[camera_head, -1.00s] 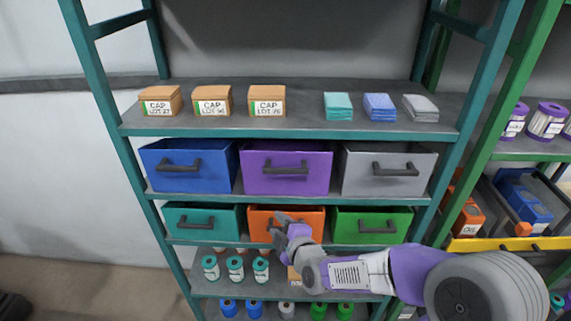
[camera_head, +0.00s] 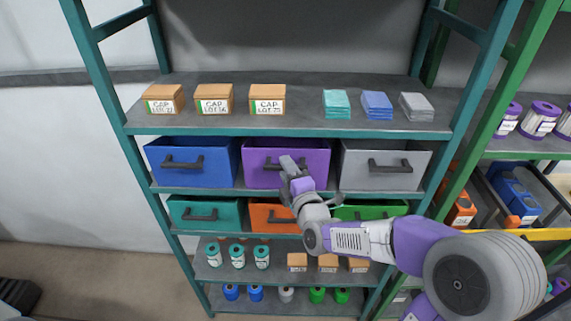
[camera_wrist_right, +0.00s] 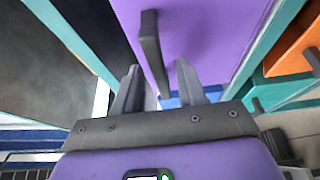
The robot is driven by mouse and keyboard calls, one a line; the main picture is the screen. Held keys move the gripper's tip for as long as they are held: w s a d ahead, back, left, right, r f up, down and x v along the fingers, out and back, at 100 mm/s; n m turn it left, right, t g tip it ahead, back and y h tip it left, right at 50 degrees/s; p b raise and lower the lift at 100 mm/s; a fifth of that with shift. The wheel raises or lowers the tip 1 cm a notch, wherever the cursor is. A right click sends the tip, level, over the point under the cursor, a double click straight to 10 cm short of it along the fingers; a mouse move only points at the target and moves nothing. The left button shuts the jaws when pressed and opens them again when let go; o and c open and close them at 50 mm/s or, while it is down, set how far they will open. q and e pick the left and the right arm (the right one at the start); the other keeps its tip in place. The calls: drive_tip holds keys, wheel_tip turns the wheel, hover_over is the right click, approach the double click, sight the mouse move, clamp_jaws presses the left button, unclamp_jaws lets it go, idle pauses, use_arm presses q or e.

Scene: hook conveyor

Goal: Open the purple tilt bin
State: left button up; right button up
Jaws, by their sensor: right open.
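The purple tilt bin (camera_head: 314,155) sits in the middle of the upper bin row, its front in line with the bins beside it. Its dark bar handle (camera_head: 265,165) is partly covered by my right gripper (camera_head: 289,166). In the right wrist view, the purple front (camera_wrist_right: 205,30) fills the top, and the handle (camera_wrist_right: 150,45) reaches down between the two spread fingers of my right gripper (camera_wrist_right: 159,70). The fingers are open and not closed on it; contact cannot be told. My left gripper is not in view.
A blue bin (camera_head: 190,160) stands on the left and a grey bin (camera_head: 385,165) on the right. Teal (camera_head: 203,214), orange (camera_head: 272,214) and green (camera_head: 370,209) bins sit below, partly behind my arm. Cardboard boxes (camera_head: 213,98) and folded cloths (camera_head: 376,104) lie on the shelf above.

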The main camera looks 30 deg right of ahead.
drive_tip(key=shift+w+d, duration=0.1)
drive_tip(key=shift+w, duration=0.65)
drive_tip(key=shift+c, duration=0.3)
clamp_jaws()
